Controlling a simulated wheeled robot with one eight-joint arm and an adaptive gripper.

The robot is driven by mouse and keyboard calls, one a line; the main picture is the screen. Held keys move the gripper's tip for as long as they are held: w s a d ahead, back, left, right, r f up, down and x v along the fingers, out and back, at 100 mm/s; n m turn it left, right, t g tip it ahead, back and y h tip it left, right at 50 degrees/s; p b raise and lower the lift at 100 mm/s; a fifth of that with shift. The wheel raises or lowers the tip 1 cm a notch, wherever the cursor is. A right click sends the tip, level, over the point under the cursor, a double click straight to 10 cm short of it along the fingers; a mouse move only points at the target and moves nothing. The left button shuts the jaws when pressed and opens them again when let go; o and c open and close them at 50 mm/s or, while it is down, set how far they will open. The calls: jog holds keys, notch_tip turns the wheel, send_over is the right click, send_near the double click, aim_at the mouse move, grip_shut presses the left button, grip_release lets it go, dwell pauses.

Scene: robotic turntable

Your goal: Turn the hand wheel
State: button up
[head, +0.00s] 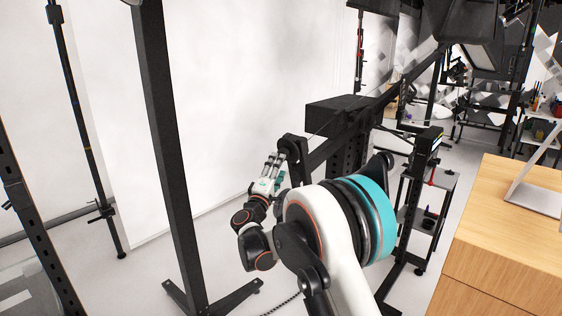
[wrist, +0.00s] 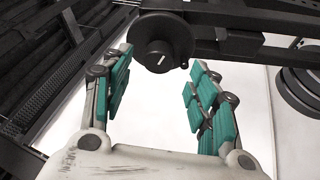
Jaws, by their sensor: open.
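The hand wheel (wrist: 181,36) is a black disc with a round hub that carries a short white mark, at the top centre of the wrist view. It is fixed to a black beam. My gripper (wrist: 160,62) is open and empty, with teal pads on both fingers. In that view the wheel lies just beyond the fingertips, between and above them, and I cannot tell whether they touch. In the head view my gripper (head: 277,166) is up close to a dark round part (head: 292,146) at the beam's end, likely the wheel, partly hidden by the fingers.
A long black boom (head: 345,125) with a box-shaped block (head: 335,112) runs back to the right. A black upright post (head: 168,130) stands left of my arm. A wooden cabinet (head: 505,235) is at the right. A slim rack (head: 430,195) stands behind my arm.

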jog(key=v, duration=0.6)
jog(key=shift+s, duration=0.2)
